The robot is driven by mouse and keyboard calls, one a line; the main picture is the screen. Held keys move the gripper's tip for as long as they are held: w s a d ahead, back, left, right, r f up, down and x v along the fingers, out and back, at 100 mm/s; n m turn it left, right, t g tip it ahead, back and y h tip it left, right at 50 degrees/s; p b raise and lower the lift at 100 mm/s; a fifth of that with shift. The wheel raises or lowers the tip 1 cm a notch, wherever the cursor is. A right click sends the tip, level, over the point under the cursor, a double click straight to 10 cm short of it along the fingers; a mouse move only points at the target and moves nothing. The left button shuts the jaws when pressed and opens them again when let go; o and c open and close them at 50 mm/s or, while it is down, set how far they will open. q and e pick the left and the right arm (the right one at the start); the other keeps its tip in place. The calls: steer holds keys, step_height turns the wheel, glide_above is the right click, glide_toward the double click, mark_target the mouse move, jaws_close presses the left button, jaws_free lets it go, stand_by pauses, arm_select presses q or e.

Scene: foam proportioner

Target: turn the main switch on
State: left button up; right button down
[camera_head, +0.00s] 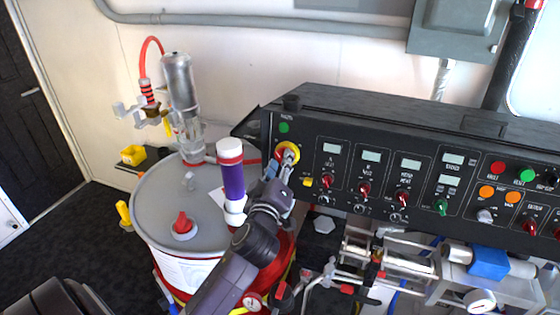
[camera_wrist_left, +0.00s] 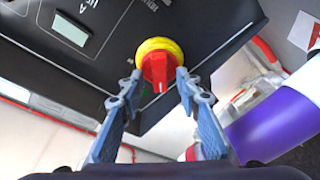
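The main switch (camera_head: 289,150) is a red knob on a yellow round plate, at the left end of the black control panel (camera_head: 325,130). It also shows in the left wrist view (camera_wrist_left: 158,68), upper middle. My left gripper (camera_head: 281,170) is right in front of the switch and partly covers it in the head view. In the left wrist view its fingers (camera_wrist_left: 158,90) are spread, with the red knob between their tips. The right fingertip looks very close to the knob; I cannot tell whether it touches. My right gripper is not in view.
A purple and white cylinder (camera_head: 232,178) stands close to the left of my left gripper. A grey-topped drum (camera_head: 155,215) with a red cap is below left. Small knobs, displays and buttons cover the panel to the right. Pipes and valves (camera_head: 385,260) lie below it.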

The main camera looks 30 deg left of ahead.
arm_select(q)
jaws_close()
